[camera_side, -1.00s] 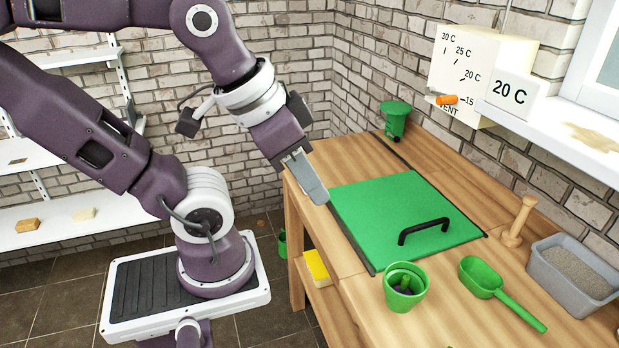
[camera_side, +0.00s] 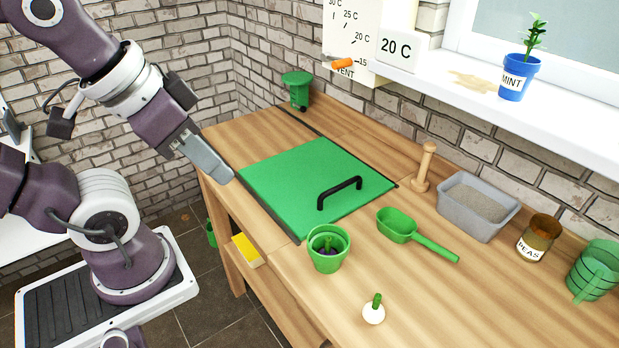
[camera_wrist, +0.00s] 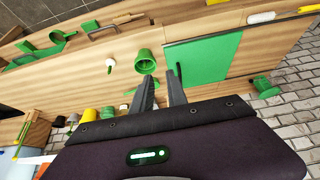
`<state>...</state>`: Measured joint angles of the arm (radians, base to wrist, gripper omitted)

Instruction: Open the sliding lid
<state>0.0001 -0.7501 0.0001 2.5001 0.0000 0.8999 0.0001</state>
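The sliding lid (camera_side: 300,180) is a flat green panel set in the wooden bench top, between dark rails. A black bar handle (camera_side: 340,193) stands on it near its front-right edge. The lid (camera_wrist: 205,60) and its dark handle (camera_wrist: 179,72) also show in the wrist view. My gripper (camera_side: 222,172) is beside the lid's left corner in the side view, apart from the handle. In the wrist view its two fingers (camera_wrist: 161,88) are apart with nothing between them. What lies under the lid is hidden.
A green pot (camera_side: 328,248) stands close to the lid's front corner. A green scoop (camera_side: 398,226), wooden dibber (camera_side: 424,168), grey tray (camera_side: 452,210) and white bulb (camera_side: 373,310) are to the right. A green bin (camera_side: 297,91) stands at the back. The lid's top is clear.

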